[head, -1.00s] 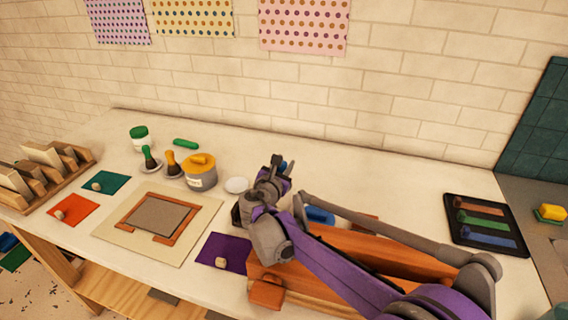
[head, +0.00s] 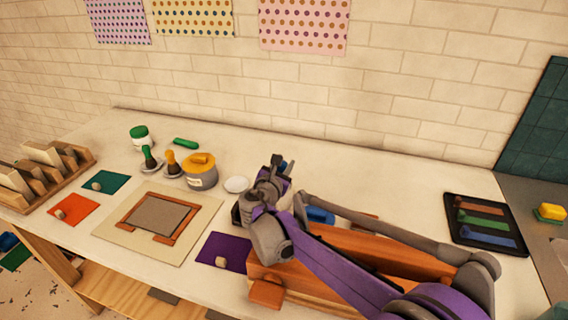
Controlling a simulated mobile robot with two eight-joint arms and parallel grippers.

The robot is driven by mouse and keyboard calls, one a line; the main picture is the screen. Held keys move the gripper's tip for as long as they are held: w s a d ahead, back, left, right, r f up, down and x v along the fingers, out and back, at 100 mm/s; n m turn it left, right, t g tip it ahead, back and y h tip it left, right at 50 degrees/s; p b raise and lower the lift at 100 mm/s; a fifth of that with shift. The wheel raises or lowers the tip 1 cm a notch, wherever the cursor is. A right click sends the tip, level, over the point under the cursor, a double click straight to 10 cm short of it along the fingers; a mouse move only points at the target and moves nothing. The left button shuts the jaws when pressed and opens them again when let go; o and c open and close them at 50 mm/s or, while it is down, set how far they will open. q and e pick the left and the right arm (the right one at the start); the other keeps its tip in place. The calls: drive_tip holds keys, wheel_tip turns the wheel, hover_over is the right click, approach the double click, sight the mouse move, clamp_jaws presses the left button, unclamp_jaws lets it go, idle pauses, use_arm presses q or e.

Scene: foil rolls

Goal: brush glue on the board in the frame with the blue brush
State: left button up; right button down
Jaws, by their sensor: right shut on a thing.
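The grey board (head: 158,214) lies flat inside a brown frame (head: 128,210) on a cream mat (head: 112,231), left of centre on the table. My right gripper (head: 275,172) is over the table, to the right of the board and apart from it. The brush's bristles are hidden. An empty white saucer (head: 236,184) lies just left of the gripper. My left gripper is out of view.
A green brush (head: 148,158) and an orange brush (head: 171,162) stand left of a yellow-lidded pot (head: 201,172). A purple mat (head: 222,252) lies right of the frame. A wooden rack (head: 40,178) is at far left, a black tray (head: 486,224) at right.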

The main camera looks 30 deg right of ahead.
wheel_tip(320, 180, up, 7)
drive_tip(key=p, duration=0.5)
drive_tip(key=shift+f, duration=0.15)
idle(0.9)
